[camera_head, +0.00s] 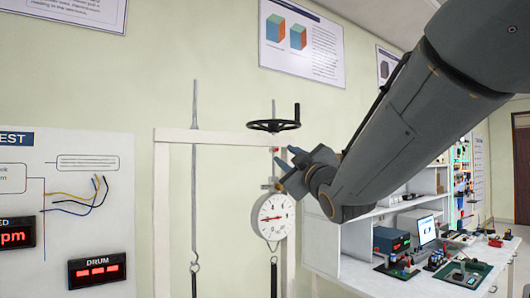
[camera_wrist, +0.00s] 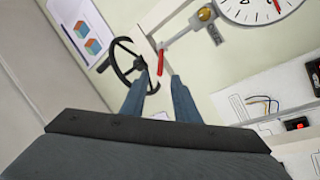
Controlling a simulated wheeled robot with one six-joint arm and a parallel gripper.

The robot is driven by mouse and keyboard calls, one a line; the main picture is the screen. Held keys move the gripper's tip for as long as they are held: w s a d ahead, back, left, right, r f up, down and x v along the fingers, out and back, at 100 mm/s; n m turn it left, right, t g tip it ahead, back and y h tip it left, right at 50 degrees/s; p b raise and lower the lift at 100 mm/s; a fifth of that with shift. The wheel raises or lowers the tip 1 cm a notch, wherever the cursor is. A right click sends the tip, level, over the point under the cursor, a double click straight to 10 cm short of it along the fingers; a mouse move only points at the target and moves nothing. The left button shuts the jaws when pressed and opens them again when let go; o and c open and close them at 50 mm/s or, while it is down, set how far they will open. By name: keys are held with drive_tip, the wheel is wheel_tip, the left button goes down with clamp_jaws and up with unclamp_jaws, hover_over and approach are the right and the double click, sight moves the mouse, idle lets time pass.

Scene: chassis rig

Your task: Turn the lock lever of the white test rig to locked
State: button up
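The white test rig (camera_head: 161,220) is an upright white frame with a round dial gauge (camera_head: 272,216) and a black handwheel (camera_head: 273,125). A small red-handled lever (camera_wrist: 160,62) shows in the wrist view, on a metal bar running to a brass fitting (camera_wrist: 206,14) beside the dial. I take it to be the lock lever. My gripper (camera_head: 284,158) is at the rig, above the dial. In the wrist view its two fingers (camera_wrist: 158,76) are apart, with the red handle in line with the gap near their tips. I cannot tell whether they touch it.
The handwheel (camera_wrist: 131,61) is close to the left finger in the wrist view. A metal rod (camera_head: 195,150) hangs at the rig's left. A panel with red displays (camera_head: 97,270) is on the left. A white bench (camera_head: 350,262) with instruments stands at right.

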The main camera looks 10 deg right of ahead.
sight(276, 150)
drive_tip(key=shift+p+x, duration=1.5)
drive_tip(key=shift+x, duration=2.65)
drive_tip(key=shift+f, duration=0.1)
drive_tip(key=shift+c, duration=0.3)
clamp_jaws()
